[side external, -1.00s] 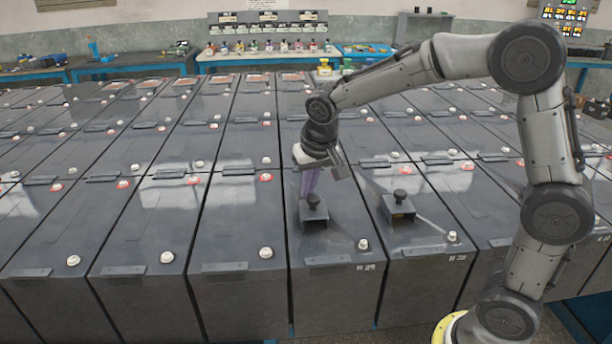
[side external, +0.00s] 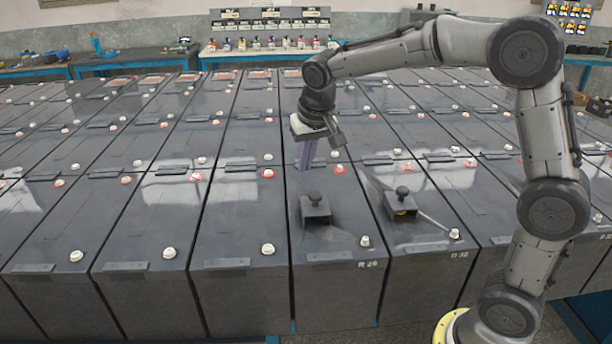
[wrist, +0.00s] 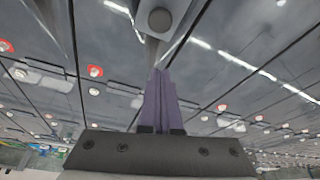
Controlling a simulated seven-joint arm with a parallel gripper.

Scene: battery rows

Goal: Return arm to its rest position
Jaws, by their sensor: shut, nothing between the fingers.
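My gripper (side external: 307,166) has purple fingers and hangs above the battery rows, higher than the black-knobbed cap (side external: 315,208) on the near battery and apart from it. The fingers are together with nothing between them. In the wrist view the purple fingers of my gripper (wrist: 160,75) also look closed. Their tips point toward a dark block with a round knob (wrist: 160,20) at the top of that view. A second knobbed cap (side external: 401,205) sits on the battery to the right.
Rows of dark batteries (side external: 235,225) with white and red-ringed terminals fill the floor below my gripper. A bench with small bottles (side external: 270,46) stands along the back wall. The air above the batteries is open.

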